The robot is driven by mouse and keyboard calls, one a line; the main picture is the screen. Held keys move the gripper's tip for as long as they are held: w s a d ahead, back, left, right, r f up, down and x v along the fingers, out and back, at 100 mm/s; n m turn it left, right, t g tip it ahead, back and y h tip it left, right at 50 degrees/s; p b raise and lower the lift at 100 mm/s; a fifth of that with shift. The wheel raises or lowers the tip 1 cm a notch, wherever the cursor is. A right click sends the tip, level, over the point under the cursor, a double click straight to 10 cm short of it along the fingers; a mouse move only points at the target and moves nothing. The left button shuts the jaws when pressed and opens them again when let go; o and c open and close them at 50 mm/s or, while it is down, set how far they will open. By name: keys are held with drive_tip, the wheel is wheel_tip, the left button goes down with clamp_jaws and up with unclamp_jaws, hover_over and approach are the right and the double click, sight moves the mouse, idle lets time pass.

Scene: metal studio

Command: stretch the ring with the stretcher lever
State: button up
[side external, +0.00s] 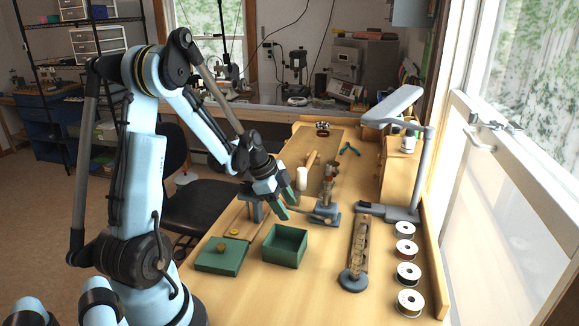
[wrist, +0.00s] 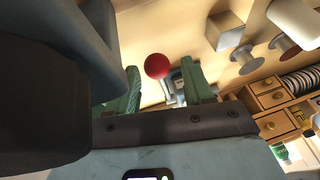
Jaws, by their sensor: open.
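The ring stretcher (side external: 325,214) stands on the bench on a blue-grey base, with an upright post. A thin grey lever (side external: 305,211) runs from it leftward toward my gripper (side external: 290,211). In the wrist view, a round red knob (wrist: 157,66) shows in the gap between the green fingers of my gripper (wrist: 160,84), near their tips. A blue-grey metal part (wrist: 174,92) lies beyond it. My gripper is open, and I see no contact with the knob. My fingers hide the lever's end in the side view. I cannot make out the ring.
The near bench front is clear.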

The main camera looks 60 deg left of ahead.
sight(304, 212)
clamp_jaws()
idle(0.3)
drive_tip(key=shift+r, duration=0.15)
drive_tip(key=shift+w+d+r+g+y, duration=0.2)
drive_tip(key=shift+r+g+y, duration=0.2)
drive_tip(key=shift+r, duration=0.1)
drive_tip(key=shift+w+d+r+g+y, duration=0.15)
drive_tip(key=shift+r+g+y, duration=0.25)
drive_tip(key=shift+r, duration=0.1)
drive_tip(key=r+g+y, duration=0.1)
drive_tip(key=w+d+r+g+y, duration=0.1)
drive_tip(key=w+r, duration=0.1)
drive_tip(key=shift+d+r+m+g+y, duration=0.2)
drive_tip(key=shift+d+m+g+y, duration=0.1)
drive_tip(key=shift+d+g+y, duration=0.1)
drive_tip(key=shift+w+d+r+g+y, duration=0.5)
drive_tip(key=shift+d+r+g+y, duration=0.1)
drive_tip(key=shift+g+y, duration=0.1)
drive_tip(key=shift+w+d+r, duration=0.3)
drive_tip(key=shift+w+r, duration=0.05)
drive_tip(key=shift+w, duration=0.05)
unclamp_jaws()
